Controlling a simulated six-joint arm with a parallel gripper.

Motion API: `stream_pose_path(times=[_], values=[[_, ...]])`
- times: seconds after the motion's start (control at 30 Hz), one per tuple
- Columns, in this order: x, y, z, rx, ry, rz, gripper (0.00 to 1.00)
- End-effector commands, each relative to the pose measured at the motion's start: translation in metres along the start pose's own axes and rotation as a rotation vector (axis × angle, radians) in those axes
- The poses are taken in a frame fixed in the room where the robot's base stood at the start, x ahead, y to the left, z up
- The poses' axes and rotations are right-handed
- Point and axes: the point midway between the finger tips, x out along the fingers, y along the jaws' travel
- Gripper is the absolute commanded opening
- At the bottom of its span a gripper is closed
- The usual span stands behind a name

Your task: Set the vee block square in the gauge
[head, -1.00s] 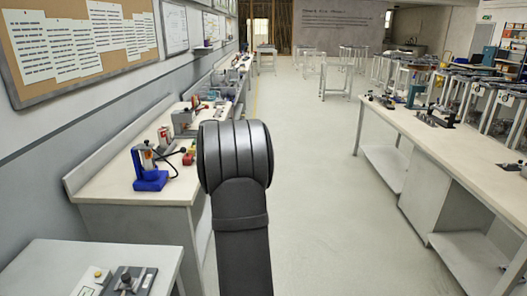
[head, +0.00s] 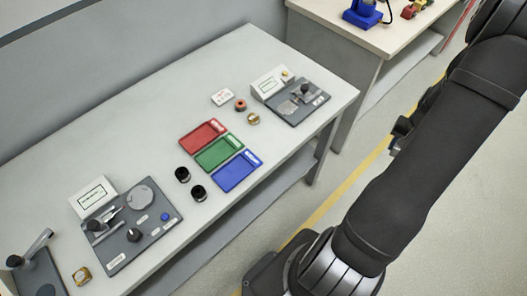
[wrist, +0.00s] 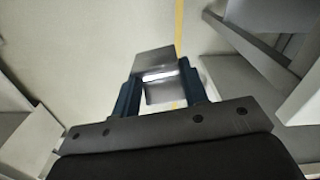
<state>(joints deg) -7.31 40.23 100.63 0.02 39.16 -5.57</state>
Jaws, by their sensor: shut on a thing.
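My gripper (wrist: 160,88) shows in the wrist view with two blue fingers. It is shut on a grey block (wrist: 154,62) with a bright band across its middle, which appears to be the vee block. The block is held over open floor, clear of any table. Two dark fixture plates lie on the grey bench in the head view: a larger left plate (head: 120,246) with a round disc and knobs, and a right plate (head: 290,113) with a small post. I cannot tell which is the gauge. The gripper's end is out of the head view.
The grey bench (head: 150,110) also bears red (head: 197,138), green (head: 212,157) and blue trays (head: 230,177), two black knobs and small parts. A lever device (head: 38,268) stands at the left end. A second bench (head: 400,35) is beyond. My arm spans the right side above the floor.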

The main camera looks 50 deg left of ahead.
Motion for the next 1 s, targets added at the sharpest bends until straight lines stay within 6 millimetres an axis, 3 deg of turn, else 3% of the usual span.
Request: stream_pose_path(times=[0.1,0.27,0.6,0.8,1.0], values=[[-0.018,-0.047,0.004,-0.166,0.004,0.0,0.01],[-0.04,-0.104,0.019,-0.384,0.004,0.0,0.01],[-0.082,-0.209,0.074,-0.846,0.005,0.0,0.01],[-0.103,-0.257,0.116,-1.102,0.004,0.001,0.01],[-0.116,-0.284,0.147,-1.277,0.003,0.001,0.01]])
